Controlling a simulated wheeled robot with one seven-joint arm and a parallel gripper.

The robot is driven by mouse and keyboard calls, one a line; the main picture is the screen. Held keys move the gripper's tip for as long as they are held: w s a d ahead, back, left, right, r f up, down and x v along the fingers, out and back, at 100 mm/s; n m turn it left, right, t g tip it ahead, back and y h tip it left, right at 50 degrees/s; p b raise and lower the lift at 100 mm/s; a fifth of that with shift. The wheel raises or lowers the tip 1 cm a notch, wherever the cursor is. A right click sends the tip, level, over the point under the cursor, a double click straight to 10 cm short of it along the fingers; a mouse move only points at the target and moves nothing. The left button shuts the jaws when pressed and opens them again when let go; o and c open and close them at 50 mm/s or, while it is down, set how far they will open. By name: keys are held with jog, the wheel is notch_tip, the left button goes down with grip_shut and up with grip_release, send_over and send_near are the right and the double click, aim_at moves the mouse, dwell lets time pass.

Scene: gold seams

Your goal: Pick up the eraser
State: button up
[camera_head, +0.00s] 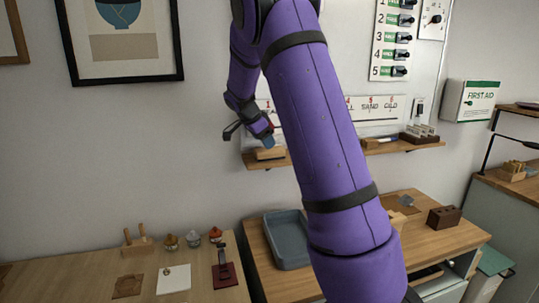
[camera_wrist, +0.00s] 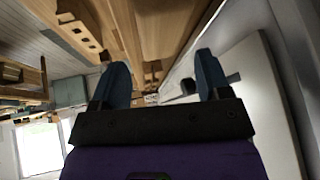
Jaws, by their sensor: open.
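A small tan block with a darker underside, which looks like the eraser (camera_head: 270,154), lies on the left end of the wall shelf (camera_head: 284,162) below the whiteboard. My gripper (camera_head: 268,141) is just above it in the head view, and I cannot tell whether they touch. In the wrist view the two blue fingers of my gripper (camera_wrist: 163,78) stand apart with nothing clearly held between them. The eraser cannot be made out with certainty in the wrist view.
My purple arm hides the middle of the shelf. A brown holder (camera_head: 420,137) sits at the shelf's right end. Below are a grey tray (camera_head: 286,240) and a wooden table (camera_head: 80,281) with small items. A first aid box (camera_head: 469,101) hangs at right.

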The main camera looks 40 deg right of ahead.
aim_at(270, 153)
jog(key=shift+x, duration=2.7)
jog(key=shift+w, duration=0.1)
jog(key=c, duration=0.7)
